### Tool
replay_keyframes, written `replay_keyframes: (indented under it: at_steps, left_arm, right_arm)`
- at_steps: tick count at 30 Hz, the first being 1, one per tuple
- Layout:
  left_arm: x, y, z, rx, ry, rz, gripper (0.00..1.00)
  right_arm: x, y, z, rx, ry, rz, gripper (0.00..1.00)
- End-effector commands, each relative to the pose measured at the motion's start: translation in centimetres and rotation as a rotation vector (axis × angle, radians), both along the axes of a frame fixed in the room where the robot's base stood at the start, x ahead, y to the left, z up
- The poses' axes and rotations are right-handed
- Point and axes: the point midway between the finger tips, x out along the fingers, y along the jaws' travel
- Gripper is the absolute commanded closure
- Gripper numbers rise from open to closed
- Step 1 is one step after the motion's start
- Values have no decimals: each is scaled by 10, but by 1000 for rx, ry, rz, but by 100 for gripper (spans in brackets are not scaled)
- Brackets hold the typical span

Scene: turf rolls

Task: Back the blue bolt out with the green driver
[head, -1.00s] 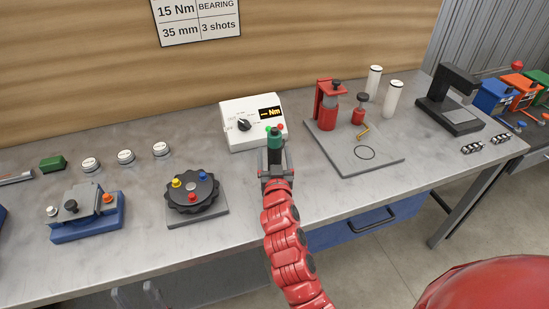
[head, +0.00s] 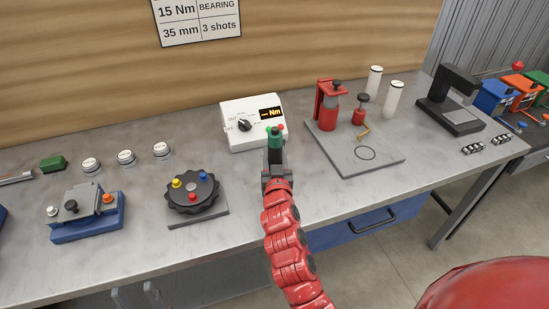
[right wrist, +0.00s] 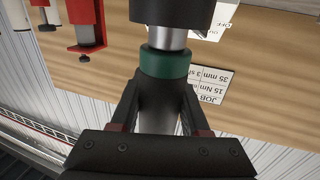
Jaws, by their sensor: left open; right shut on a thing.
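The blue bolt (head: 203,176) shows as a small blue head on a dark round knobbed fixture (head: 191,209), beside a yellow and a red one. The green driver (head: 275,141) stands upright in the gripper at the middle of the head view, right of the fixture and in front of the white box. The right wrist view fits this being my right gripper (head: 276,165), shut on the driver. There the driver's green collar (right wrist: 166,63) and metal neck show, with a large black cylinder beyond. The driver's lower end is hidden in the head view. I do not see my left gripper.
A white control box (head: 243,140) with a dial and display stands behind the driver. A red press (head: 328,105) on a grey plate is at right. A blue clamp block (head: 85,228) is left of the fixture. Bench between fixture and driver looks clear.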

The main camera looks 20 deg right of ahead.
Motion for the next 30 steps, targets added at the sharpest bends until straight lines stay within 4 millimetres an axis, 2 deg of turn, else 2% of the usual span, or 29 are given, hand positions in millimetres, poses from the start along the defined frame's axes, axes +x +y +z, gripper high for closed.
replay_keyframes:
  at_steps: [13, 30]
  left_arm:
    - [0, 0, -20, 0, 0, 0, 50]
    - [0, 0, -16, 0, 0, 0, 50]
  right_arm:
    - [0, 1, 83, 0, -12, 1, 100]
    - [0, 1, 120, -2, -8, 1, 100]
